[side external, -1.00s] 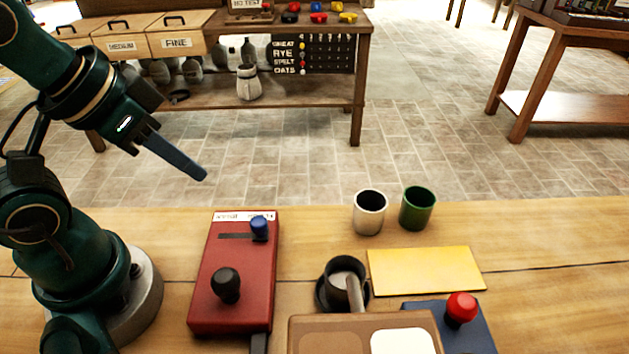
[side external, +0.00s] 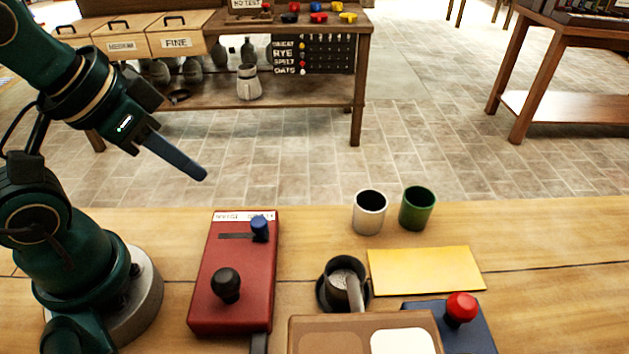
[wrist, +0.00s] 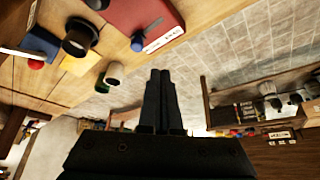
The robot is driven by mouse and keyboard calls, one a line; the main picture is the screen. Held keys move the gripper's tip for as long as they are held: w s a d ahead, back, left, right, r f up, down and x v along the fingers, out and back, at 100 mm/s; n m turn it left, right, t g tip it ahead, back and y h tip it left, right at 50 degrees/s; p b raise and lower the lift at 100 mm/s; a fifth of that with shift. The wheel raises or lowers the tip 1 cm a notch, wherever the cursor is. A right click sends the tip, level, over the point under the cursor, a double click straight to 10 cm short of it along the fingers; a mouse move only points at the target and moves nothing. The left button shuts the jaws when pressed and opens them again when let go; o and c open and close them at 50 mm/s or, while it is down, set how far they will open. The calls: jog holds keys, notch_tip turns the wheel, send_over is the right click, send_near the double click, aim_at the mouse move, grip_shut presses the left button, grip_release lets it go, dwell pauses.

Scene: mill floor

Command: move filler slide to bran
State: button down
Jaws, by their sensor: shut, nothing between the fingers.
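The red filler box (side external: 236,280) stands on the wooden table beside my arm's base. A blue slide knob (side external: 260,229) sits at the right end of a dark slot on its top, and a black knob (side external: 226,285) is nearer the front. A white label strip (side external: 244,215) runs along the far edge; its words are too small to read surely. My gripper (side external: 203,175) is shut and empty, raised above and beyond the box, apart from it. In the wrist view my closed fingers (wrist: 162,75) point away from the box, whose blue knob (wrist: 137,45) shows at upper left.
A white cup (side external: 369,212), a green cup (side external: 417,208), a yellow mat (side external: 425,271), a dark cup with a handle (side external: 345,280) and a blue box with a red button (side external: 460,308) stand to the right. A brown tray (side external: 300,335) is in front.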

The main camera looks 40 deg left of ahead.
jog(key=c, duration=1)
grip_release()
jog(key=o, duration=0.4)
jog(key=shift+m, duration=0.5)
jog(key=m+g, duration=0.5)
jog(key=m, duration=1.2)
send_over(258, 220)
notch_tip(258, 220, down, 4)
jog(key=shift+w+a, duration=0.15)
jog(key=shift+f+g, duration=0.3)
jog(key=shift+f, duration=2.65)
grip_shut()
